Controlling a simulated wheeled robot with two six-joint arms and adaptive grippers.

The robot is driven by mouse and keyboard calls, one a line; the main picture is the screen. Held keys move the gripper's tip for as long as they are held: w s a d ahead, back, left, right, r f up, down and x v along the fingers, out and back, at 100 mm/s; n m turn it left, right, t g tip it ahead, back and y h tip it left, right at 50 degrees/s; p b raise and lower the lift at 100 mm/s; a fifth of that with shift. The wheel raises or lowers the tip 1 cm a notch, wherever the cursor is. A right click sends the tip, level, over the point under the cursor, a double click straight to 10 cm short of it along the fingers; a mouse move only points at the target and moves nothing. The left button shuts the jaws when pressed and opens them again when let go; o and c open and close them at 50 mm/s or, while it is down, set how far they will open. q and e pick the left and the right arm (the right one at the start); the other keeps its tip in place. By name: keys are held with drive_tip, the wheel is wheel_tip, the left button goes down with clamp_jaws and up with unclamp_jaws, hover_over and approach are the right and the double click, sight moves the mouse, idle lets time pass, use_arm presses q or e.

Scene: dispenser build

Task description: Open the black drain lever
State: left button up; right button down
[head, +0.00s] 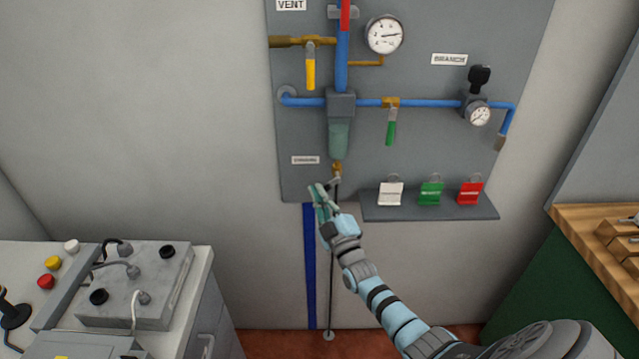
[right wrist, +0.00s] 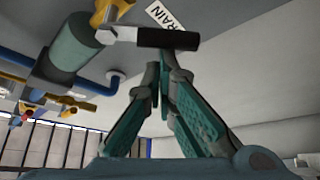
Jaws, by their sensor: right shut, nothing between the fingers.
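The black drain lever (right wrist: 168,38) shows in the right wrist view as a black sleeve on a short grey stem. The stem comes from a brass valve (right wrist: 108,12) under the teal filter bowl (right wrist: 75,48). In the head view the brass valve (head: 337,167) sits below the bowl (head: 339,138), and the lever is small and hard to make out there. My right gripper (head: 319,190) is shut and empty, its fingertips (right wrist: 162,66) close to the lever's black sleeve. I cannot tell whether they touch it. My left gripper is not in view.
The grey wall panel carries a yellow-handled valve (head: 311,68), a green-handled valve (head: 391,128) and gauges. A small shelf (head: 430,211) with white, green and red tags is right of my gripper. A grey-topped cabinet stands left, a wooden-topped bench (head: 590,232) right.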

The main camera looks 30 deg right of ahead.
drive_tip(key=f+n+g+y+p, duration=0.1)
drive_tip(key=n, duration=0.1)
drive_tip(key=d+n+g+y+p, duration=0.1)
drive_tip(key=n, duration=0.2)
drive_tip(key=s+d+f+n+g+p, duration=0.1)
drive_tip(key=n+p, duration=0.1)
drive_tip(key=shift+s+f+n+y, duration=0.1)
drive_tip(key=shift+f+n+y, duration=0.2)
drive_tip(key=shift+n+y, duration=0.1)
drive_tip(key=shift+s+d, duration=0.1)
idle(0.5)
drive_tip(key=s+a+p, duration=0.2)
drive_tip(key=s+a, duration=0.2)
drive_tip(key=s, duration=0.4)
drive_tip(key=shift+s, duration=0.2)
